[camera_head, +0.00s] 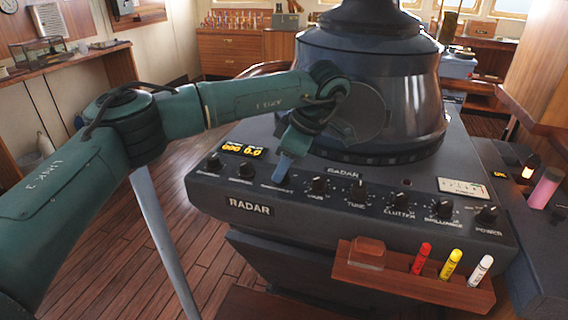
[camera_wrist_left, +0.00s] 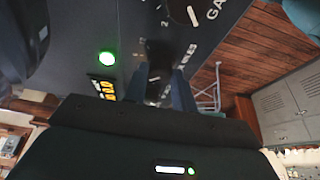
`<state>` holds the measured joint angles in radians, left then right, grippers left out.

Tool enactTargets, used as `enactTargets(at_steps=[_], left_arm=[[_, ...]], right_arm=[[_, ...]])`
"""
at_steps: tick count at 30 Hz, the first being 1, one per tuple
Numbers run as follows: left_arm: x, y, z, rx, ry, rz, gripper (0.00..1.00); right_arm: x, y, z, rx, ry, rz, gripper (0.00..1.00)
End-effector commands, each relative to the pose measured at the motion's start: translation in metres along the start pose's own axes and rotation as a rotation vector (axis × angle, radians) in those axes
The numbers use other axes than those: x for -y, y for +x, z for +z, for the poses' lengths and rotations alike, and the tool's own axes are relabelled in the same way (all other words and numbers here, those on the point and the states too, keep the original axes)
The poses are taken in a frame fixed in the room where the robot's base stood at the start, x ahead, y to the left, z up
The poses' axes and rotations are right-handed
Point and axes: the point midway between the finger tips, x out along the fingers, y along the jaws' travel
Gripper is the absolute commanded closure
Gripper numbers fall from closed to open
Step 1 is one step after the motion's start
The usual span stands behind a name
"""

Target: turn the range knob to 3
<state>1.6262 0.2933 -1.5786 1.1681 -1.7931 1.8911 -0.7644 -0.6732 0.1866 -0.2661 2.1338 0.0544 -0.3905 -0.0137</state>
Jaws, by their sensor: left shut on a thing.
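The radar console (camera_head: 300,225) has a row of black knobs along its sloped front panel. My left gripper (camera_head: 281,172) points down at the panel, over the spot between the second knob from the left and the gain knob (camera_head: 318,185). In the left wrist view, the two bluish fingers (camera_wrist_left: 158,92) are closed around the dark range knob (camera_wrist_left: 154,75), beside lettering that reads partly "MILES". Small scale numerals show near it, a "2" among them. The fingers hide much of the knob, so I cannot read its setting. My right gripper is not in view.
A yellow readout (camera_head: 242,150) sits left of the gripper. The tune knob (camera_head: 358,190) and others stand to the right. The large dark radar hood (camera_head: 375,85) rises behind. A wooden pen holder (camera_head: 400,277) with red, yellow and white markers juts from the console's front.

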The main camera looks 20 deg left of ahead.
Motion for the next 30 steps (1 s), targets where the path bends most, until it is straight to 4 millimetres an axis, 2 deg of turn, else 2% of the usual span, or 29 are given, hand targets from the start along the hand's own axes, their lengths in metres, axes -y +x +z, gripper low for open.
enactTargets(at_steps=[10,11,18,26,30], left_arm=[[0.000,0.000,-0.001,0.000,-0.005,0.000,0.96],[0.000,0.000,-0.001,0.000,-0.005,0.000,0.72],[0.000,0.000,0.000,0.000,-0.004,0.000,0.52],[0.000,-0.001,0.000,0.000,-0.003,0.000,0.52],[-0.001,-0.013,0.000,0.001,-0.003,0.003,0.52]], right_arm=[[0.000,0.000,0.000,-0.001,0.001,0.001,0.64],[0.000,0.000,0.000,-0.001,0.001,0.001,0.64],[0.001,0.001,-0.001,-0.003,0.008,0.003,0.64],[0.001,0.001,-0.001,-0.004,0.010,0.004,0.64],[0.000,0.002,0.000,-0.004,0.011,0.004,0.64]])
